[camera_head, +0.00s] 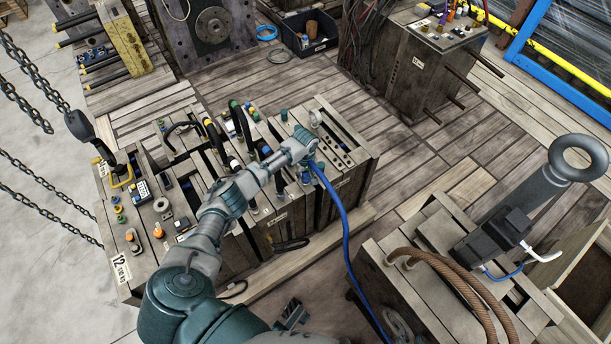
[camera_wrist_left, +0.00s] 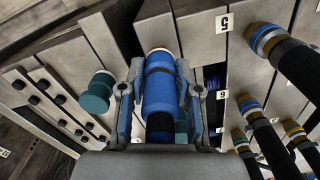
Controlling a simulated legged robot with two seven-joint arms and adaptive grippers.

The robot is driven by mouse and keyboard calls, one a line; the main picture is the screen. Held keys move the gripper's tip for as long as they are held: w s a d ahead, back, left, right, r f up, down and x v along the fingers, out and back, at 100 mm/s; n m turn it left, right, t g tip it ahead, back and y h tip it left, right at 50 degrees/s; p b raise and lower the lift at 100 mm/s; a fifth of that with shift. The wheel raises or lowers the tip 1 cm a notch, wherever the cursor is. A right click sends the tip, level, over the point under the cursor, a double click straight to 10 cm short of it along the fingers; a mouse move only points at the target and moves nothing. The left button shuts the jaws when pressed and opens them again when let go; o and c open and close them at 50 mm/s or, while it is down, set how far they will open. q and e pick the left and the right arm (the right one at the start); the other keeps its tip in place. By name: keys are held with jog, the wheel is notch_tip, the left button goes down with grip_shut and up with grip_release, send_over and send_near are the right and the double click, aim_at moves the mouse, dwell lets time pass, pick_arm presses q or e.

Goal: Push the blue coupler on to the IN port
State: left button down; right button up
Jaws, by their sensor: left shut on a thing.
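My left gripper (camera_head: 306,148) is over the right part of the wooden-sided mould block (camera_head: 345,165). In the left wrist view its fingers (camera_wrist_left: 160,95) are shut around the blue coupler (camera_wrist_left: 160,92), one on each side. The coupler's far end, with a pale ring, points at the grey block face. Whether it touches a port there I cannot tell. A blue hose (camera_head: 343,222) hangs from the gripper towards the bottom of the head view. No IN marking is readable, so I cannot pick out that port. My right gripper is not in view.
A teal fitting (camera_wrist_left: 97,92) sticks out just left of the gripper. Black hoses with brass ends (camera_wrist_left: 270,40) stand to its right, near labels 5 and 6. A bench with brown hoses (camera_head: 440,262) and a grey eye-bolt (camera_head: 570,160) is at lower right. Chains hang at left.

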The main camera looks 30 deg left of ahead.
pick_arm(q)
jog(key=shift+f, duration=0.4)
dwell(0.8)
jog(key=c, duration=0.7)
grip_release()
notch_tip(320, 180, up, 12)
jog(key=shift+a+f, duration=0.1)
jog(key=shift+f, duration=0.1)
